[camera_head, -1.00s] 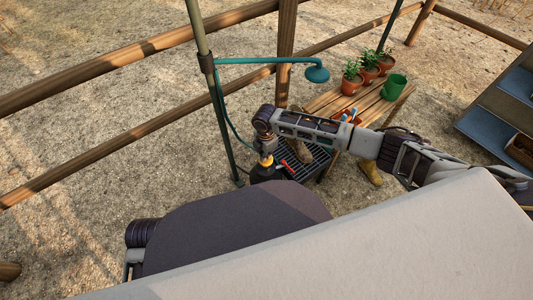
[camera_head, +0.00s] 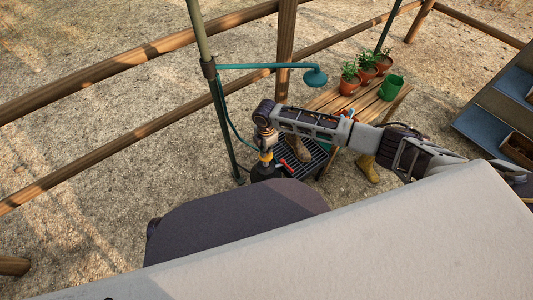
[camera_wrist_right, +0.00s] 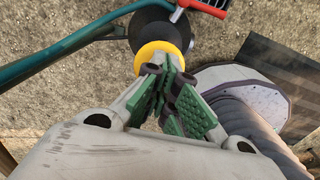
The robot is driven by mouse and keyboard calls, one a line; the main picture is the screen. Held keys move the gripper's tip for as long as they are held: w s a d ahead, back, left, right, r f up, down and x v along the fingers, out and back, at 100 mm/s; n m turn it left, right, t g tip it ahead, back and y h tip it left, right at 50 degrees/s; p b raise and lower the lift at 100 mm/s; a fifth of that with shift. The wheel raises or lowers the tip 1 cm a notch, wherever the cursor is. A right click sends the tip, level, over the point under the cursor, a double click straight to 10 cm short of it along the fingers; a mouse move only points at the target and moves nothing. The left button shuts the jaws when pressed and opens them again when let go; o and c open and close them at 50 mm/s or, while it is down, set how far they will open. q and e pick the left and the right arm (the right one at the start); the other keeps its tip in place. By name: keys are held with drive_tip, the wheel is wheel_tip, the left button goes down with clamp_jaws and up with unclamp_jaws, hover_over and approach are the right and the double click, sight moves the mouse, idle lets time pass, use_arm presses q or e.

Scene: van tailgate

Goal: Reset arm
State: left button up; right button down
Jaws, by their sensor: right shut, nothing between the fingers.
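My right arm reaches in from the right in the head view. Its gripper (camera_head: 266,156) points down above a black rounded object (camera_head: 265,173) with a yellow ring. In the right wrist view the green-padded fingers (camera_wrist_right: 172,78) are shut together with nothing between them. Their tips overlap the yellow ring (camera_wrist_right: 160,50) in the picture; whether they touch it I cannot tell. My left gripper is out of view.
A green post (camera_head: 213,90) with a teal shower arm (camera_head: 262,66) stands close to my right arm. A dark grate (camera_head: 312,160), a wooden bench (camera_head: 376,108) with potted plants, and boots (camera_head: 367,170) are nearby. A wooden fence (camera_head: 135,53) runs behind. Open ground lies left.

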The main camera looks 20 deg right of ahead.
sight(266, 157)
drive_tip(key=shift+r, duration=0.1)
idle(0.6)
drive_tip(key=shift+f, duration=0.2)
drive_tip(key=shift+f+b, duration=1.1)
drive_tip(key=shift+f, duration=1.5)
drive_tip(key=shift+r+p, duration=2.8)
drive_tip(key=shift+p, duration=0.15)
drive_tip(key=shift+f, duration=0.1)
